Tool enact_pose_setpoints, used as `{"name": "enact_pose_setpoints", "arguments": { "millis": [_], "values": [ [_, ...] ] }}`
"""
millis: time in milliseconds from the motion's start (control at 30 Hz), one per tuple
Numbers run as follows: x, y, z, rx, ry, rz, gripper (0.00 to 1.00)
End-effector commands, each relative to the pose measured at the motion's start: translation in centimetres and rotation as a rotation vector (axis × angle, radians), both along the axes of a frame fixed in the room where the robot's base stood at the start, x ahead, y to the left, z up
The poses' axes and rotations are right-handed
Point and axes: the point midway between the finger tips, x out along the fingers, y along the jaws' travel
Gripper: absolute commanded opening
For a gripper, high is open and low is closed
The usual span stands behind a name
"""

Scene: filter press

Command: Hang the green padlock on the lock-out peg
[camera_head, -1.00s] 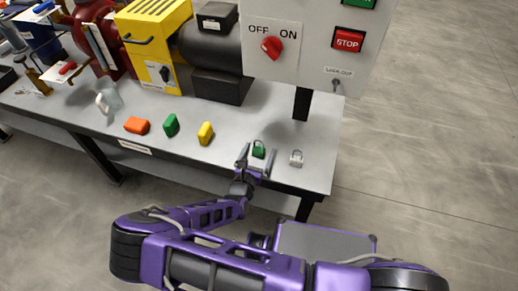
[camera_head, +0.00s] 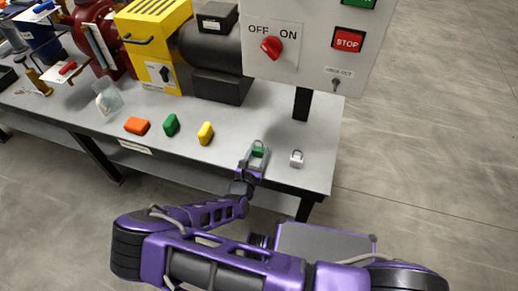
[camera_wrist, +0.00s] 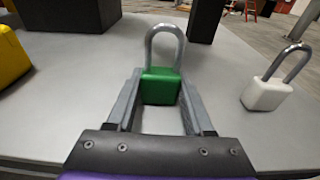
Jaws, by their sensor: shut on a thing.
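The green padlock (camera_head: 258,152) stands upright near the front right of the grey bench, its metal shackle pointing up. My gripper (camera_head: 256,157) is shut on it, one finger on each side of the green body. In the wrist view the green padlock (camera_wrist: 161,86) sits between the fingertips, with its shackle clear above them. It appears to be still at bench height; I cannot tell if it touches the bench. The lock-out peg (camera_head: 336,83) is a small dark peg under the lock-out label on the grey control panel, up and to the right of my gripper.
A white padlock (camera_head: 296,159) stands just right of my gripper.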

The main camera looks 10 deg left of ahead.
Motion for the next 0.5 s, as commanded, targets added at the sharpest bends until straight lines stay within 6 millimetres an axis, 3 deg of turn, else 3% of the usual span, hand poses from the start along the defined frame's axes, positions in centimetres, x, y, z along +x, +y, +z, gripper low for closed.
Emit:
{"name": "enact_pose_setpoints", "arguments": {
  "millis": [500],
  "values": [
    [-2.5, 0.3, 2.0, 0.000, 0.000, 0.001, 0.08]
  ]
}}
